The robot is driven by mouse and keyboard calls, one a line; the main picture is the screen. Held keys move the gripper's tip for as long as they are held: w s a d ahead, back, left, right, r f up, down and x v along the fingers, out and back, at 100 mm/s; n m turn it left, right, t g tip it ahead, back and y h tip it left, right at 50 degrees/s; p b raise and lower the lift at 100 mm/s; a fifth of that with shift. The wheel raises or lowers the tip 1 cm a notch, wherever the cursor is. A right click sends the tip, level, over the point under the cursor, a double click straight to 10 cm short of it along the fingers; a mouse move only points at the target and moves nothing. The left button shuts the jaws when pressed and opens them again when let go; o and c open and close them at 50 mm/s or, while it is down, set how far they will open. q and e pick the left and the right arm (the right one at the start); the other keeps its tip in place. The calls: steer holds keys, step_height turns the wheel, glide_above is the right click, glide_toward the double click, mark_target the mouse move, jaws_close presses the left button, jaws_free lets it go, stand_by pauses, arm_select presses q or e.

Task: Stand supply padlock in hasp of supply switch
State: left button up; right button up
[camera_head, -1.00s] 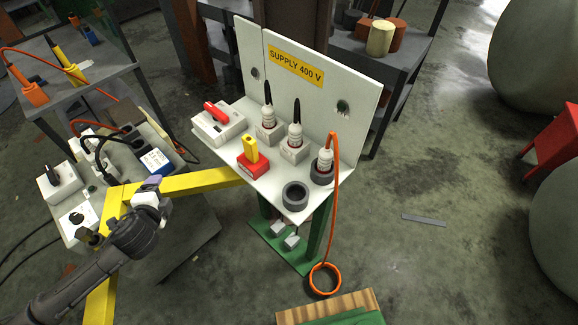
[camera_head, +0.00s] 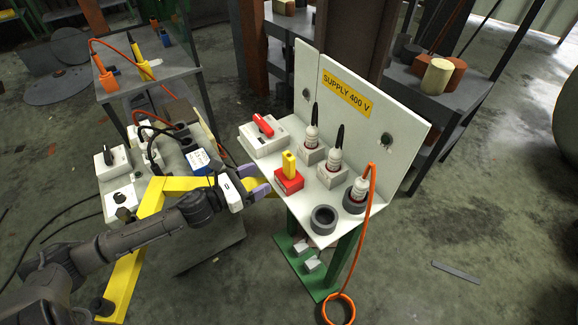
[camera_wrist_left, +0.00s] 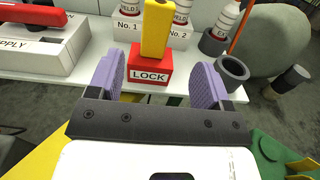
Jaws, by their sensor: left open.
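The yellow padlock (camera_head: 289,164) stands upright in a red block (camera_head: 288,181) near the shelf's front edge. In the left wrist view the padlock (camera_wrist_left: 156,28) shows above the block's LOCK label (camera_wrist_left: 151,76). The supply switch (camera_head: 263,136) is a white box with a red handle, left of the padlock; in the left wrist view its box (camera_wrist_left: 40,40) is partly cut off. I cannot make out its hasp. My left gripper (camera_head: 262,192) is open and empty, in front of the red block, its purple fingers either side of the block in the left wrist view. My right gripper is not in view.
An empty dark ring holder (camera_head: 324,219) and a holder with an orange cable (camera_head: 368,200) are to the right. The SUPPLY 400 V panel (camera_head: 380,110) rises behind. A side bench (camera_head: 120,200) is at left.

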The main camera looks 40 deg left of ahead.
mark_target(286, 164)
arm_select(q)
steer(key=x, duration=0.7)
steer(key=shift+w, duration=0.2)
steer(key=x, duration=0.4)
steer(key=shift+w+a, duration=0.1)
steer(key=shift+a, duration=0.05)
steer(key=shift+w+f, duration=0.1)
steer(key=shift+w, duration=0.4)
steer(key=shift+c, duration=0.3)
steer(key=c, duration=1)
